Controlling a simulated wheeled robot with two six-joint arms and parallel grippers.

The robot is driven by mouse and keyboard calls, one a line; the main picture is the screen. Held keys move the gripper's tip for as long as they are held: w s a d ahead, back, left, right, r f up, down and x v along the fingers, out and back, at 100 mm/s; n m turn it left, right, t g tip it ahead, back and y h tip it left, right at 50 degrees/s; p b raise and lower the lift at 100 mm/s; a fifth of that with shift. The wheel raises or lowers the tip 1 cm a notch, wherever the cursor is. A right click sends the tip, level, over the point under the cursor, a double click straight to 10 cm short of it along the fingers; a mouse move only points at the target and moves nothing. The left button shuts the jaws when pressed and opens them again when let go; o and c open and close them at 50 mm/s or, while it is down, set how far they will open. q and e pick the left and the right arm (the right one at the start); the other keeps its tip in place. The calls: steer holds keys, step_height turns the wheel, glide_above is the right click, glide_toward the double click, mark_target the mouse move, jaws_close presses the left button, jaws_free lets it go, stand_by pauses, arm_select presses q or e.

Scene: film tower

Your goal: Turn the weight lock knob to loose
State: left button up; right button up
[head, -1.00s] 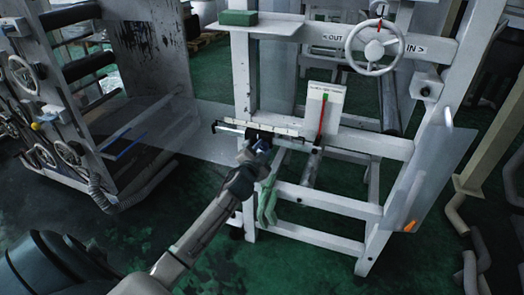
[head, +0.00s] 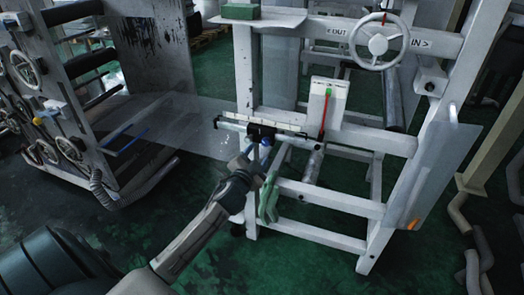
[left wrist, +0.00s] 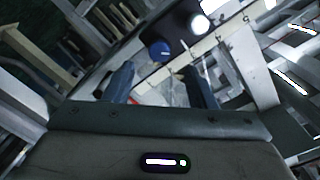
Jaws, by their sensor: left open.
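The weight lock knob (head: 266,142) is a small blue knob just under the black sliding weight (head: 261,131) on the scale beam of the white frame. It shows as a blue round face in the left wrist view (left wrist: 160,50), ahead of the space between my fingers. My left gripper (head: 257,160) is just below and in front of the knob. In the left wrist view its two fingers (left wrist: 160,86) stand apart with nothing held between them. The knob's setting, loose or tight, cannot be read. My right gripper is not in view.
A white plate with a red pointer and green mark (head: 325,110) stands right of the weight. Green gloves (head: 268,200) hang on the frame below my gripper. A handwheel (head: 377,41) is at upper right. A clear sheet (head: 185,125) runs left toward another machine.

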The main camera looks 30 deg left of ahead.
arm_select(q)
steer(key=shift+v, duration=2.15)
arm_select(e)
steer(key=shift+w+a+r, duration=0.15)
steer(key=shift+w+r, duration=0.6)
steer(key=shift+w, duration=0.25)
arm_select(q)
steer(key=shift+f, duration=0.1)
